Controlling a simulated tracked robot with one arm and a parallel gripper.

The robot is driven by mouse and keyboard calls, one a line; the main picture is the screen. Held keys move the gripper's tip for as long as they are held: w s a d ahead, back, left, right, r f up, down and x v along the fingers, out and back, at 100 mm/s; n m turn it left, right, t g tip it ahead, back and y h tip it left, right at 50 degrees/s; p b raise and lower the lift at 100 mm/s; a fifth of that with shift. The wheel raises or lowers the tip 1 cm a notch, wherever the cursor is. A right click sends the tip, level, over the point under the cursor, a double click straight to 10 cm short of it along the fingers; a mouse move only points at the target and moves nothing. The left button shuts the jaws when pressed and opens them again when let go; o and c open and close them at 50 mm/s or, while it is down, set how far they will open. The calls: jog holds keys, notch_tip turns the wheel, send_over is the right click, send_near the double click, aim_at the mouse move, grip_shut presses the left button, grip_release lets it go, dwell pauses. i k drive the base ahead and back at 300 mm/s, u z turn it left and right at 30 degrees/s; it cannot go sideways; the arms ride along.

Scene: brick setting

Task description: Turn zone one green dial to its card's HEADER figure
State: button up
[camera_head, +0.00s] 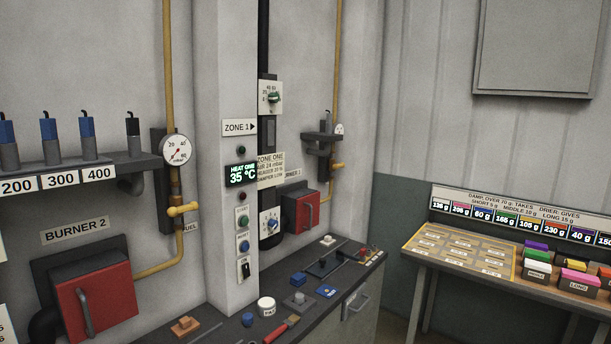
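The green dial (273,97) sits on a pale scale plate high on the black pipe, right of the column. Its scale figures are too small to read surely, and I cannot tell its setting. A cream card (270,170) below it is headed ZONE ONE. Its second line seems to end in "24 mbar"; the smaller lines are hard to read. The ZONE 1 sign (239,128) on the column has an arrow pointing right towards the pipe. My gripper is not in view.
A display (242,175) reads HEAT ONE 35 °C. A blue dial (269,225) sits lower on the pipe, beside a red burner box (301,210). A cluttered dark bench (335,295) runs below. A sorting table (425,257) stands right; BURNER 2 (92,300) is left.

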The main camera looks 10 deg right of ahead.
aim_at(273, 97)
jog(key=z, duration=0.1)
jog(key=i, duration=1)
jog(key=u, duration=0.2)
jog(key=k, duration=0.5)
jog(key=z, duration=0.6)
jog(key=i, duration=2.45)
jog(key=u, duration=0.85)
